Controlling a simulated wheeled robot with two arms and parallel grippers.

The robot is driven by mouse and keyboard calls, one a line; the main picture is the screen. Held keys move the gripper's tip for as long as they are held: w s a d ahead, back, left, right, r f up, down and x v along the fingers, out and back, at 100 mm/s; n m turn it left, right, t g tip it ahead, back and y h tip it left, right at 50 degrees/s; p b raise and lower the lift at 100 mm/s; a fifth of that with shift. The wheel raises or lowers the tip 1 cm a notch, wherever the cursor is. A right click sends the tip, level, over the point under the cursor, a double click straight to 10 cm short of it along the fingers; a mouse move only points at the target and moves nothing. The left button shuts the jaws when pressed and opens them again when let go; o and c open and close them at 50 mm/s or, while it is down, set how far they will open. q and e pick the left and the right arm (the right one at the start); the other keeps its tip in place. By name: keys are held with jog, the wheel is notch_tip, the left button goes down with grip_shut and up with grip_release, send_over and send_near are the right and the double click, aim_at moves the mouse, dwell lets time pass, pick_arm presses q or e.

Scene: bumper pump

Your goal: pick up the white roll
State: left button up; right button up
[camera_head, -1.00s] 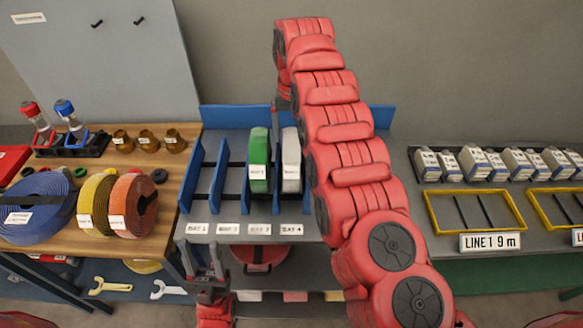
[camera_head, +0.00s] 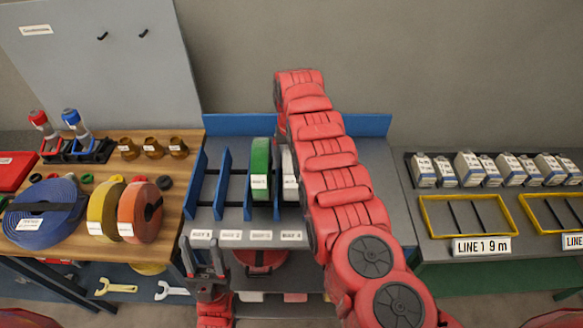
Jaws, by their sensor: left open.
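The white roll (camera_head: 289,177) stands on edge in the rack at the bay 4 label, just right of the green roll (camera_head: 260,170). My right arm covers much of its right side. My right gripper, at the far end of that arm above the rack, is mostly hidden behind the arm, so its fingers do not show clearly. My left gripper (camera_head: 203,250) is open and empty, low in front of the rack's left front edge, apart from the white roll.
Blue dividers (camera_head: 222,185) split the rack (camera_head: 230,222). A wooden bench (camera_head: 185,165) on the left holds blue, yellow and orange rolls and brass fittings. A grey table (camera_head: 430,240) on the right holds yellow frames and several small boxes.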

grip_shut()
jog(key=shift+r, duration=0.15)
dwell(0.4)
